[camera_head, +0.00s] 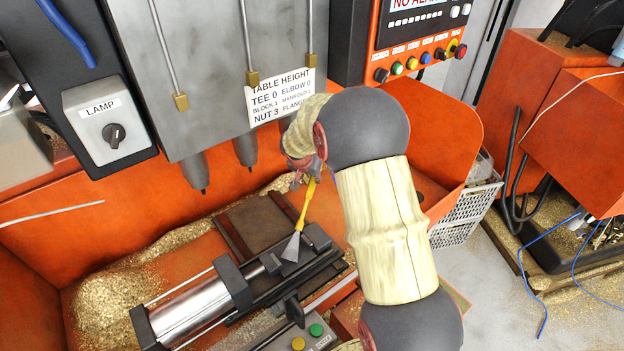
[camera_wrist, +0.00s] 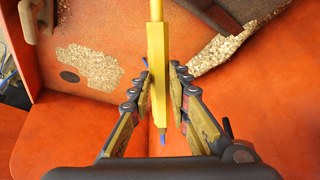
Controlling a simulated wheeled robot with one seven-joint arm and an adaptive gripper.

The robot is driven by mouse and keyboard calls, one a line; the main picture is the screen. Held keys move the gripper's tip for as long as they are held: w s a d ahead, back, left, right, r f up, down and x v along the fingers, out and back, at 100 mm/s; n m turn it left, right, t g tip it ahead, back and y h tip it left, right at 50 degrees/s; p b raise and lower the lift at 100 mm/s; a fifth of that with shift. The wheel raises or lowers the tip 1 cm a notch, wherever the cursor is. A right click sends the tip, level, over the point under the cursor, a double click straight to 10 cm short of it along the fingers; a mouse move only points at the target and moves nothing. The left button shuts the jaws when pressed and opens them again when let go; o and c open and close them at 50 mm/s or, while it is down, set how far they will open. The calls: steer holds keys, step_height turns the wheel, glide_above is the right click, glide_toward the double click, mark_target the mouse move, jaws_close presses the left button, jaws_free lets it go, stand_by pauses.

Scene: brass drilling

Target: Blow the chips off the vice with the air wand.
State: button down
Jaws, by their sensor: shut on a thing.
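The yellow air wand (camera_head: 306,205) slants down from my gripper (camera_head: 308,170) in the head view. Its grey flared nozzle (camera_head: 291,246) is over the black jaw end of the vice (camera_head: 233,282); I cannot tell whether it touches. In the wrist view my gripper (camera_wrist: 161,85) is shut on the yellow wand (camera_wrist: 158,60), with a finger on each side. The nozzle is out of the wrist view. Brass chips (camera_head: 178,238) lie behind and beside the vice. I cannot make out clearly whether any lie on its jaws.
A heap of chips (camera_head: 108,303) fills the orange tray's left side. Grey spindles (camera_head: 245,150) and a table height sign (camera_head: 280,95) hang above. Green and yellow buttons (camera_head: 316,330) sit in front of the vice. A grey crate (camera_head: 466,208) stands at the right.

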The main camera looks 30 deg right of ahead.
steer(key=shift+r+p, duration=0.65)
steer(key=shift+r, duration=2)
